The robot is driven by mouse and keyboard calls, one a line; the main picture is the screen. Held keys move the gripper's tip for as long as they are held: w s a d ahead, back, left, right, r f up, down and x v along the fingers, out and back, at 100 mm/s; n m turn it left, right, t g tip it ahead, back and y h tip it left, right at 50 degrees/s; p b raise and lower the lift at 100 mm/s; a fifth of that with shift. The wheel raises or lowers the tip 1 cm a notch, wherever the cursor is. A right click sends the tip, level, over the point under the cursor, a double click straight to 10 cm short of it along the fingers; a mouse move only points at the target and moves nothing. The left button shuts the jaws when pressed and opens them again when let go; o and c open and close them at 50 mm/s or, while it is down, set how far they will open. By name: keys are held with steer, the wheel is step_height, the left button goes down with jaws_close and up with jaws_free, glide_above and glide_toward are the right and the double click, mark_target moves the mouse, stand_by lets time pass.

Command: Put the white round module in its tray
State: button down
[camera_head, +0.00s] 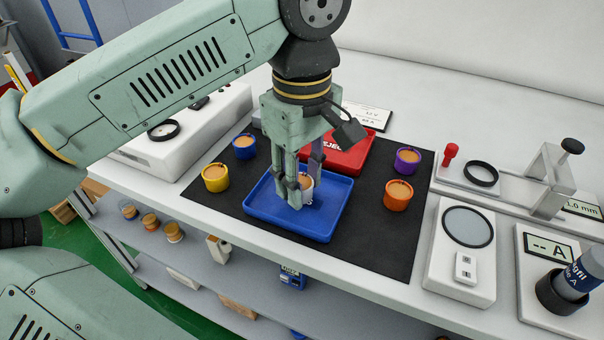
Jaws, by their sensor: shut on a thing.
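The white round module (307,186) is a small white cup with a tan top, partly hidden by the fingers. My gripper (299,192) points down and is shut on the module, over the blue tray (262,214). The blue tray lies on a black mat. I cannot tell whether the module touches the tray floor. A red tray (347,162) with partly hidden white lettering lies just behind, also partly hidden by my gripper.
Yellow (215,178) and blue (244,146) modules stand left of the trays. Purple (407,161) and orange (397,196) modules stand right. Test devices, including a round grey plate (467,227), line the right side. The mat's front strip is clear.

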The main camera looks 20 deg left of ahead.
steer(key=shift+f, duration=0.3)
steer(key=shift+f, duration=0.15)
steer(key=c, duration=1.2)
jaws_free()
step_height(320, 180, up, 13)
steer(key=p, duration=0.9)
steer(key=shift+f, duration=0.2)
steer(key=shift+s+f, duration=0.1)
